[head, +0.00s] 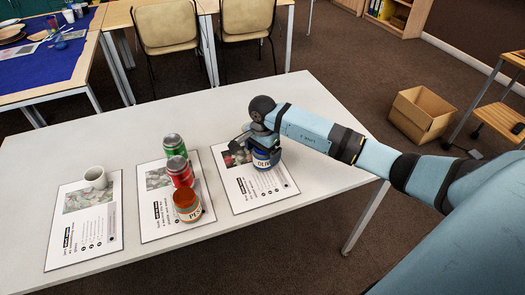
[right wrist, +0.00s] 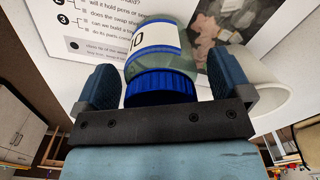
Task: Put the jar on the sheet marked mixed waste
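The jar with a blue lid and a blue-and-white label (head: 264,163) stands upright on the right-hand sheet (head: 284,189). In the right wrist view the jar (right wrist: 155,45) has its lid between my right gripper's fingers. My right gripper (head: 259,144) is over the jar from above; its fingers (right wrist: 163,85) sit wide at both sides, with narrow gaps beside the lid, so it looks open. The gripper partly hides the jar in the head view. The sheets' headings are too small to read. My left gripper is out of view.
A left sheet (head: 110,252) carries a white mug (head: 96,178). A middle sheet (head: 158,231) carries a green can (head: 174,145), a red can (head: 180,172) and an orange jar (head: 187,206). The front right table (head: 325,150) is bare.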

